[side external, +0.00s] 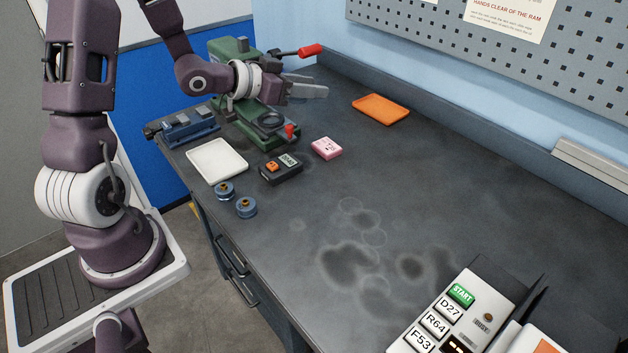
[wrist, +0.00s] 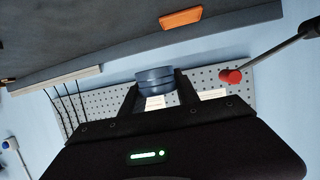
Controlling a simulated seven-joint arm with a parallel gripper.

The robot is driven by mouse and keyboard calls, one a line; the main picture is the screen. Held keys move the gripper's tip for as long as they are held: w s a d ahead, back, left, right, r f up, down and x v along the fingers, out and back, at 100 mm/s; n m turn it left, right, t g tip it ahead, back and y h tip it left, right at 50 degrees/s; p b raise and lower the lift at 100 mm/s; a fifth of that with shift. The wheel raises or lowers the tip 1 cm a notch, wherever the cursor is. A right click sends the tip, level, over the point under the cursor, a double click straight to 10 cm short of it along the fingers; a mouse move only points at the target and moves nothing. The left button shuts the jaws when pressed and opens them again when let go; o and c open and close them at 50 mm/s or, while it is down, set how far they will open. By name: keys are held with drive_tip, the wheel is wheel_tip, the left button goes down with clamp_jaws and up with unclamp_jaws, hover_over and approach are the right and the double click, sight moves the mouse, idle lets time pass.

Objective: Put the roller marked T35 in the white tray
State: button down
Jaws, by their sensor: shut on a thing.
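My gripper (side external: 308,89) is raised above the back left of the bench, next to the green press, with its fingers pointing right. In the wrist view my gripper (wrist: 157,92) is shut on a dark blue roller (wrist: 155,76). No mark can be read on it, and the side view does not show it clearly between the fingers. The white tray (side external: 217,161) lies empty near the bench's left edge, below and to the left of my gripper. Two more blue rollers, one (side external: 225,191) and another (side external: 246,208), stand on the bench in front of the tray; their marks are unreadable.
A green press (side external: 238,110) with a red-tipped lever (side external: 310,50) stands behind the tray. A blue vise (side external: 188,128), a black meter (side external: 280,169) and a pink box (side external: 326,148) are nearby. An orange tray (side external: 381,110) lies at the back. The bench middle is clear.

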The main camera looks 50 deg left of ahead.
drive_tip(key=s+d+r+m+h, duration=0.2)
drive_tip(key=s+d, duration=0.1)
drive_tip(key=d, duration=0.5)
drive_tip(key=n+y, duration=0.6)
hover_over(278, 114)
wheel_tip(278, 114, down, 6)
drive_tip(key=shift+a+r, duration=0.1)
drive_tip(key=shift+r, duration=0.1)
wheel_tip(278, 114, down, 10)
drive_tip(key=shift+r, duration=0.2)
drive_tip(key=shift+f, duration=0.2)
drive_tip(key=c, duration=0.9)
unclamp_jaws()
